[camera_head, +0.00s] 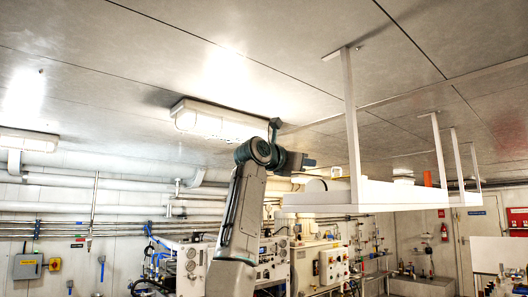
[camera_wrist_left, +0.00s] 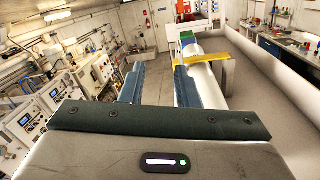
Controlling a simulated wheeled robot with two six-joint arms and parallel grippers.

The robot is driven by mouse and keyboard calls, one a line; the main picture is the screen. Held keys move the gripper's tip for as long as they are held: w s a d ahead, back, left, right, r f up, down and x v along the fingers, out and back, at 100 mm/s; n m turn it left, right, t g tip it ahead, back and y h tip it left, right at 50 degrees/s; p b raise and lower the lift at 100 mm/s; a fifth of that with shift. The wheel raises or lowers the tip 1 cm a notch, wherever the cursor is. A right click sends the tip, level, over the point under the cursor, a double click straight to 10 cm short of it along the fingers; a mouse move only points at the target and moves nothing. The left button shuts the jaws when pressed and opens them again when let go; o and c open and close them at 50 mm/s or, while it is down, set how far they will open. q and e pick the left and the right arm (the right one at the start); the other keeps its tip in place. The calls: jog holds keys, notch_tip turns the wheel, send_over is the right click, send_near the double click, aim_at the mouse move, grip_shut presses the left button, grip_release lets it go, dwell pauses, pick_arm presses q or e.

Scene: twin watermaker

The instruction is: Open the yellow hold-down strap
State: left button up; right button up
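The yellow strap (camera_wrist_left: 212,57) shows in the left wrist view, crossing a white cylinder (camera_wrist_left: 203,76) that lies on the hanging shelf. One end of the strap sticks out to the right. I cannot make out its fastening. In the head view the strap is not discernible. My left gripper (camera_wrist_left: 160,84) is open and empty, with its two blue-grey fingers apart. The strap is beyond the right-hand finger, and that finger hides part of the cylinder. In the head view my left gripper (camera_head: 308,162) is raised near the left end of the shelf. My right gripper is not in view.
The white shelf (camera_head: 360,195) hangs from the ceiling on posts (camera_head: 351,125). A ceiling lamp (camera_head: 215,120) is close to my left arm. An orange item (camera_head: 427,179) stands farther along the shelf. Machine panels (camera_head: 310,262) stand below; the floor (camera_wrist_left: 152,65) beyond is clear.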

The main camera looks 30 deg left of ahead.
pick_arm(q)
jog(key=a+r+t+y, duration=0.2)
jog(key=a+r+y, duration=0.1)
jog(key=a+y, duration=0.2)
jog(key=s+a+r+m+t+y, duration=0.1)
jog(key=a+r+t+y, duration=0.1)
jog(key=a+y, duration=0.4)
jog(key=shift+s+a+r+y, duration=0.2)
jog(key=shift+r+y, duration=0.1)
jog(key=shift+r, duration=0.45)
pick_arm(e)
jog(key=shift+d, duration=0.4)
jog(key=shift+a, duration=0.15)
